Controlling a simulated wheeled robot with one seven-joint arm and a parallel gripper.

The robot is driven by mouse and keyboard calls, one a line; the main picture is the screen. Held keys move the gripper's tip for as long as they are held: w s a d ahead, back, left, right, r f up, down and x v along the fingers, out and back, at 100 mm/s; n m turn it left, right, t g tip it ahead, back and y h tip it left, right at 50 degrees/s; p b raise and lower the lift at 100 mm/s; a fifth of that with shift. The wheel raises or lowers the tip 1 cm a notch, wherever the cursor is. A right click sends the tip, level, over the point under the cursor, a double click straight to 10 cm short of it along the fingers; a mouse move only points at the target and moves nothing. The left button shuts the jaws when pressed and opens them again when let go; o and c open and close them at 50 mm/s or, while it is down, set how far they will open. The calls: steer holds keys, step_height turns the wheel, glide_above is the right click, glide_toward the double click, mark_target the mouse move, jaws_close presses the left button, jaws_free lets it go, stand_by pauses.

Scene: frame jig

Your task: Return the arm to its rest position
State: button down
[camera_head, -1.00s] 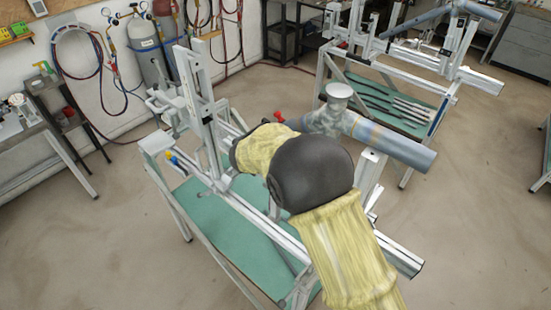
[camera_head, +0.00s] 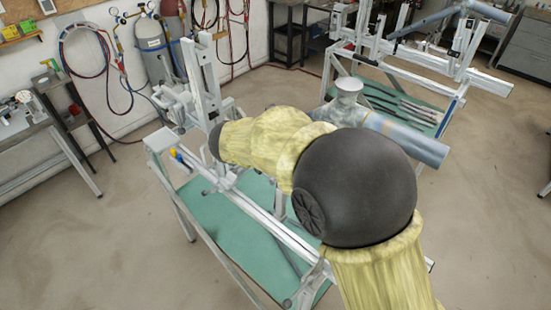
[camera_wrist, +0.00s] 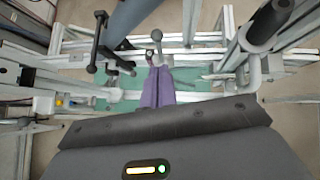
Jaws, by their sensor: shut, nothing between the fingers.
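My arm, in a yellow cover with a dark round joint, reaches across the front frame jig (camera_head: 262,232) in the head view. My gripper is hidden there behind the arm and the jig. In the wrist view my gripper (camera_wrist: 158,72) shows as two purple fingers, shut together with nothing between them. It points down at the jig, above its rails and green shelf. A grey-blue tube (camera_head: 410,143) lies across the jig in the head view, behind my arm.
Clamps and posts (camera_wrist: 100,38) of the jig stand close around my gripper. A second jig (camera_head: 440,62) stands at the back right. A workbench (camera_head: 25,125) and gas cylinders (camera_head: 152,42) are at the left. The floor at the right is clear.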

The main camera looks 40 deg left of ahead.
steer(key=shift+s+d+r, duration=0.1)
steer(key=shift+s+r, duration=0.15)
steer(key=shift+r, duration=0.3)
steer(key=shift+s+d+r, duration=0.1)
steer(key=shift+s+r, duration=0.1)
steer(key=shift+r, duration=0.35)
